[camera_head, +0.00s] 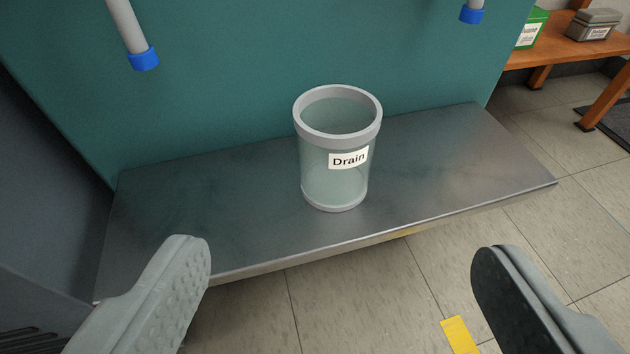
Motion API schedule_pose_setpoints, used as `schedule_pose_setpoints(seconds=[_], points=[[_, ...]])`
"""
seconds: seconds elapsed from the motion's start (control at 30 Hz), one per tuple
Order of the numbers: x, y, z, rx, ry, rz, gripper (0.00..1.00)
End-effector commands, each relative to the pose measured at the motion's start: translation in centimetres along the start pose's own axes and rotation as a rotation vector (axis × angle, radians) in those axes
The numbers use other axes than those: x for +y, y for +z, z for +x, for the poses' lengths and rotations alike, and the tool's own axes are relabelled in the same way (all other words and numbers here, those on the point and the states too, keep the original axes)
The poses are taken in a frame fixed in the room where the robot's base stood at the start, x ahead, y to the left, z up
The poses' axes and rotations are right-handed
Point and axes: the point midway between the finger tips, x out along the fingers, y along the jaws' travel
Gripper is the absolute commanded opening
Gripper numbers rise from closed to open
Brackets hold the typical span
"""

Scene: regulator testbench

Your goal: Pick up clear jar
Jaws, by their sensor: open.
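The clear jar (320,176) stands upright on a grey metal shelf (440,165). It has a grey rim and base and a white label reading "Drain". It looks empty. My gripper (340,265) is open, with one finger at the lower left and the other at the lower right. Nothing is between the fingers. The jar is ahead of them, apart from both, and appears between them in the picture.
A teal panel (230,90) rises behind the shelf. Two pipes with blue ends (144,58) (472,14) hang above. A dark wall (45,190) borders the left. An orange bench (570,50) holds a green box (530,30) and a grey container (593,24).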

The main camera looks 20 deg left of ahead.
Motion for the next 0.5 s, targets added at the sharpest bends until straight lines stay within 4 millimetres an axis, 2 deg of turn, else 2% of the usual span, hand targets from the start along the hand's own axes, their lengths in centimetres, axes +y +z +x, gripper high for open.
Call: schedule_pose_setpoints(seconds=[0.5], points=[[-0.1, 0.0, 8.4, 0.000, -0.002, -0.001, 0.79]])
